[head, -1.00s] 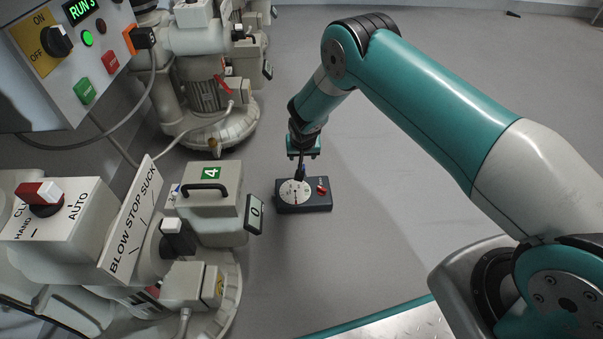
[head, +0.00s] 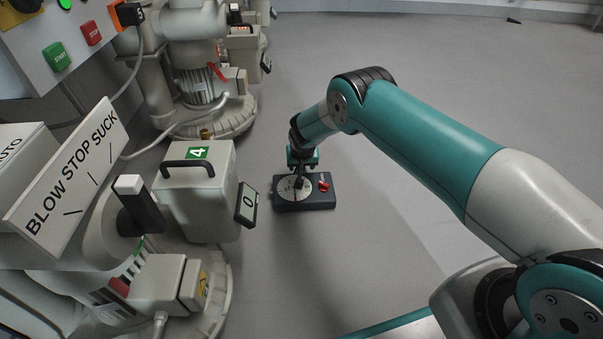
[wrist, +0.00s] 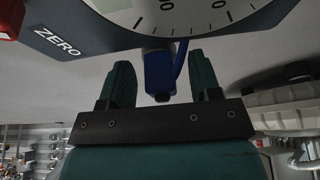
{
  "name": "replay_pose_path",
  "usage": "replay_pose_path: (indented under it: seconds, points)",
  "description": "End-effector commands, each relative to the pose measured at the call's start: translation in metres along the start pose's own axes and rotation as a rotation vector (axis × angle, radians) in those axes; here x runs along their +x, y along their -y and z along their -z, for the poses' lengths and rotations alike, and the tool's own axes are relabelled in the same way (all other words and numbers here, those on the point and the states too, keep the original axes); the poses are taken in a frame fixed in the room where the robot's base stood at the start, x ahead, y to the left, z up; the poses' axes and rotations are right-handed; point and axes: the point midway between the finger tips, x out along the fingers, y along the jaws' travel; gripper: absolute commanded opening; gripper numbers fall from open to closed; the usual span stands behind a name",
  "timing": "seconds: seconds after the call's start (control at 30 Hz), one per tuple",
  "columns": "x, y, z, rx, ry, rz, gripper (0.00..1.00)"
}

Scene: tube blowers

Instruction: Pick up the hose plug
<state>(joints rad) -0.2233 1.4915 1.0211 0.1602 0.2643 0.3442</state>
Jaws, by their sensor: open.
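The likely hose plug, a small blue block (wrist: 158,76) with a thin blue piece beside it, shows in the wrist view at the edge of a dark gauge box (head: 319,204). My gripper (wrist: 160,70) is open, with one green finger on each side of the blue block and a visible gap on both sides. In the head view my gripper (head: 303,160) is at the far edge of the gauge box, and the blue block is hidden or too small to tell there.
The gauge box has a white dial (head: 293,188) and a red knob (head: 324,185) and sits on the grey floor. Left of it stands a blower with a green 4 label (head: 197,153) and a display (head: 247,204) reading 0. The floor to the right is clear.

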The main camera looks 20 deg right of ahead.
Motion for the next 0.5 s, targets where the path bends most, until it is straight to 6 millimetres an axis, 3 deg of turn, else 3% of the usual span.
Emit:
replay_pose_path:
  seconds: [0.3,0.5]
  points:
    - [0.0043,0.0001,0.0009,0.000,-0.001,0.000,0.57]
    - [0.0043,0.0001,0.0007,0.000,-0.001,0.000,0.12]
